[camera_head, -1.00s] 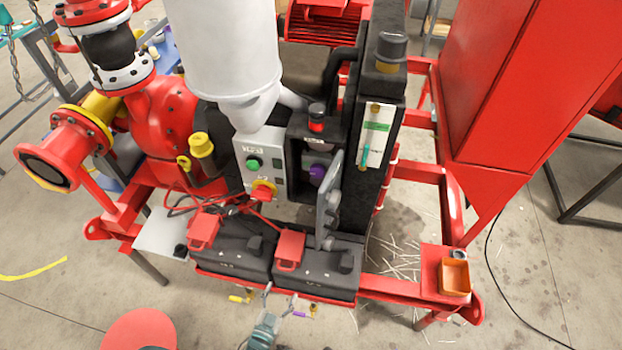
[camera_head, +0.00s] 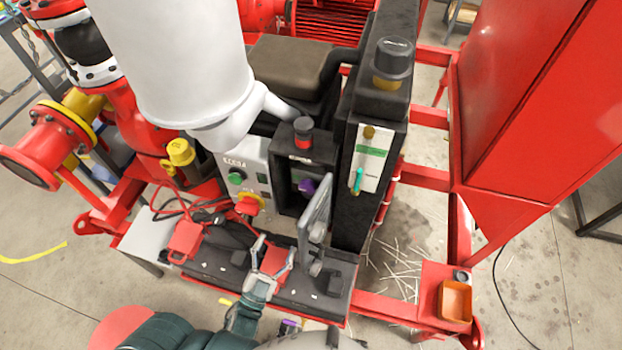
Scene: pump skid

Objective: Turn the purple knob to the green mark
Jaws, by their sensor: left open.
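The purple knob (camera_head: 307,186) sits in a dark recessed box in the middle of the skid, behind an open grey door (camera_head: 317,222). A green mark beside the knob is too small to make out. My left gripper (camera_head: 273,250) is open and empty over the black batteries, in front of and below the knob. It is apart from the knob and the door. My right gripper is not in view.
A grey control box with a green button (camera_head: 236,176) and a red-yellow switch (camera_head: 249,204) stands left of the recess. An orange bin (camera_head: 455,301) sits at the right corner.

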